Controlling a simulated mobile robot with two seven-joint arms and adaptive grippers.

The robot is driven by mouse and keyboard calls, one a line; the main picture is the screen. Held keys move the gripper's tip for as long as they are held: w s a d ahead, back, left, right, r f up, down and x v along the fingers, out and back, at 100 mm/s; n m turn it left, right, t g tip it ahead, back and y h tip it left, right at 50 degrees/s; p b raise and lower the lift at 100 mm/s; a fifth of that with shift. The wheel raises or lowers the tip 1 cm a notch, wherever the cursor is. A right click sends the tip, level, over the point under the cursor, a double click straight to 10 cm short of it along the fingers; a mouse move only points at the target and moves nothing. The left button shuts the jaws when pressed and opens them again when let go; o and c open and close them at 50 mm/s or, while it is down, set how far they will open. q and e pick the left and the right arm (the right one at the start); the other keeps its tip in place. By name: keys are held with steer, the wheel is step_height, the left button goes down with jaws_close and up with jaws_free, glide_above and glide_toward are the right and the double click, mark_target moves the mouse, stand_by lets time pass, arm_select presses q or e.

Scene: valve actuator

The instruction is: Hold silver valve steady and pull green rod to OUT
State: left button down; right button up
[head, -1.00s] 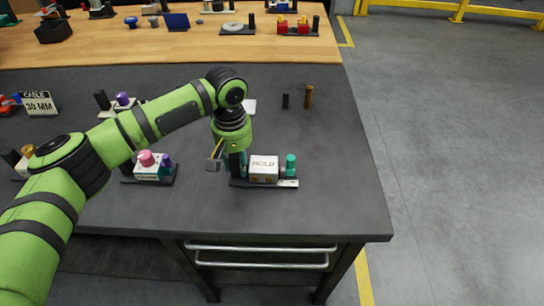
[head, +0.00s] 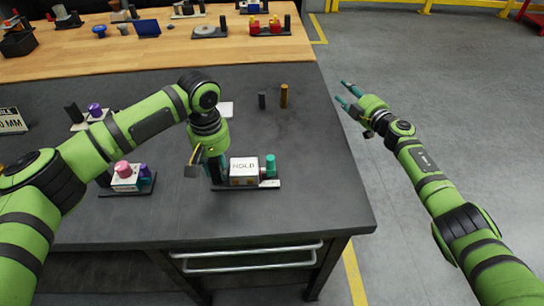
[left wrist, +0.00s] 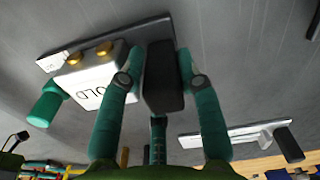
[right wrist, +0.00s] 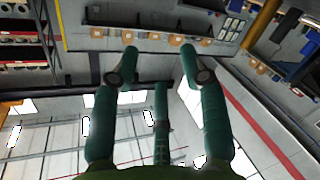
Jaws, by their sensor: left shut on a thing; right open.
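The silver valve (head: 244,170) is a pale box marked HOLD on a dark base plate near the bench's front right. Its face also shows in the left wrist view (left wrist: 92,75). The green rod (head: 270,163) stands at its right end and also shows in the left wrist view (left wrist: 45,108). My left gripper (left wrist: 158,72) is shut on a black post (left wrist: 162,85) at the other end of the same base; in the head view the arm partly hides this. My right gripper (head: 347,91) is open and empty, out past the bench's right edge.
A unit with a pink knob (head: 123,169) stands left of the valve. A dark peg (head: 262,100) and a brown peg (head: 284,96) stand behind it. The dark bench top (head: 310,195) right of the valve is clear.

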steer(key=s+a+r+n+g+y, duration=0.2)
steer(key=a+r+n+y, duration=0.1)
steer(key=a+r+n, duration=0.3)
steer(key=s+a+r+n+g+y, duration=0.2)
steer(key=a+r+n+y, duration=0.15)
steer(key=a, duration=0.35)
steer(key=r+n+g+h, duration=0.1)
steer(key=n+g+h, duration=0.1)
steer(key=n+g, duration=1.15)
glide_above(272, 158)
steer(key=w+a, duration=0.2)
steer(key=w, duration=0.1)
steer(key=n+t, duration=0.3)
steer(key=t, duration=0.1)
steer(key=s+d+f+n+h, duration=0.2)
steer(key=s+d+n+h, duration=0.3)
steer(key=s+n+h, duration=0.15)
steer(key=shift+m+t, duration=0.25)
steer(key=shift+t, duration=0.2)
steer(key=x, duration=1)
steer(key=shift+w+f, duration=0.3)
steer(key=shift+f, duration=0.05)
